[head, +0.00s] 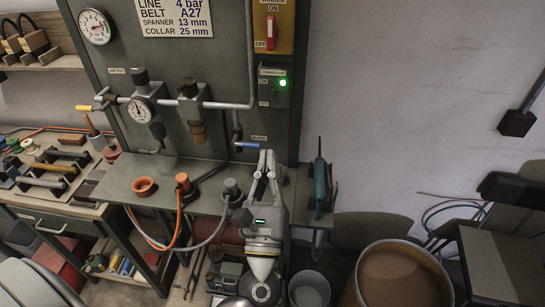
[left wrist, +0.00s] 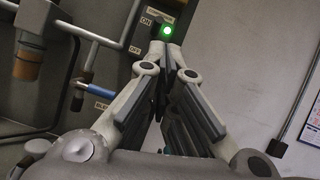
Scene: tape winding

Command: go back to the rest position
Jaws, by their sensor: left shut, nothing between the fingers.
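My left gripper (head: 266,154) points up in front of the right part of the dark panel (head: 225,115). Its fingers are shut with nothing between them. The fingertips show just right of a small valve with a blue handle (head: 246,144), and I cannot tell how far in front of it they are. In the left wrist view the closed fingers (left wrist: 166,48) point toward the lit green lamp (left wrist: 167,30), and the blue handle (left wrist: 102,89) is to their left, apart from them. My right gripper is not in view.
A shelf (head: 150,195) under the panel bears an orange ring (head: 145,187) and connectors with hoses. A blue-green tool (head: 320,185) hangs right of my gripper. A grey bucket (head: 309,290) and large round bin (head: 402,275) stand below. The wall at right is mostly clear.

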